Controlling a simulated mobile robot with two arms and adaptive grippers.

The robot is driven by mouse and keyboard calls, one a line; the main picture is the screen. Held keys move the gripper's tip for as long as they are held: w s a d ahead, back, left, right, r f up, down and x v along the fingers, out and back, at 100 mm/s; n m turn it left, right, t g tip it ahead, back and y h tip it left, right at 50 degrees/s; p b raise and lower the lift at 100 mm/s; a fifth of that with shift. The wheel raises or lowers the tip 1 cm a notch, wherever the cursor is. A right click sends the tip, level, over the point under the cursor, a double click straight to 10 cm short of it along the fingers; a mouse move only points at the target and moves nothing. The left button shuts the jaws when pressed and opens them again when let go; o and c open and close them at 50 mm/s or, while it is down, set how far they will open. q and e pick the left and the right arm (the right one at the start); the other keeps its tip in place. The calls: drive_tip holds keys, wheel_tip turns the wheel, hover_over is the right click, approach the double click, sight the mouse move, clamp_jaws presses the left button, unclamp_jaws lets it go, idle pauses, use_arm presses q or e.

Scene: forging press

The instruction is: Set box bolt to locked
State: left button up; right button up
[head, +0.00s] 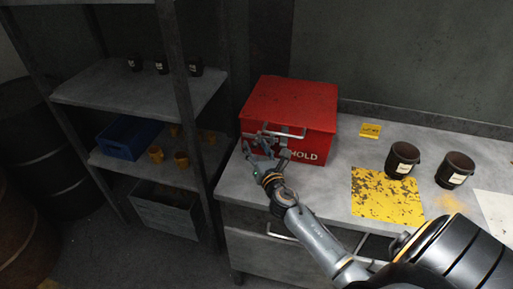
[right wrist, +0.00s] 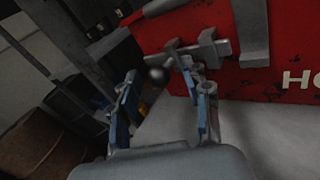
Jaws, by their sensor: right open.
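A red box (head: 300,98) marked "HOLD" stands closed on the grey counter. On its front is a metal bolt (head: 268,135); in the right wrist view the bolt (right wrist: 185,52) runs across the red face and has a round knob (right wrist: 158,74) at its left part. A box handle (right wrist: 252,30) shows to the right of the bolt there. My right gripper (head: 262,150) is at the box's front left, close to the bolt. In the right wrist view its fingers (right wrist: 165,98) are apart, with the knob beyond the gap between them. I cannot tell whether a finger touches the bolt. My left gripper is not in view.
Two dark cups (head: 402,160) stand on the counter at the right, near a worn yellow plate (head: 386,195) and a small yellow block (head: 370,130). A metal shelf (head: 135,88) with cups and a blue bin (head: 128,138) stands left of the counter. Drawers (head: 262,250) are below the counter.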

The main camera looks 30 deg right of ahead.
clamp_jaws()
drive_tip(key=shift+s, duration=0.15)
drive_tip(key=shift+s+d, duration=1.2)
drive_tip(key=shift+s, duration=0.15)
drive_tip(key=shift+c, duration=1.8)
unclamp_jaws()
drive_tip(key=o, duration=0.4)
drive_tip(key=shift+c, duration=0.2)
drive_tip(key=shift+d, duration=0.15)
drive_tip(key=shift+s+a, duration=0.25)
drive_tip(key=shift+s, duration=0.15)
drive_tip(key=v, duration=1.1)
drive_tip(key=shift+s+d, duration=0.1)
drive_tip(key=shift+s, duration=0.05)
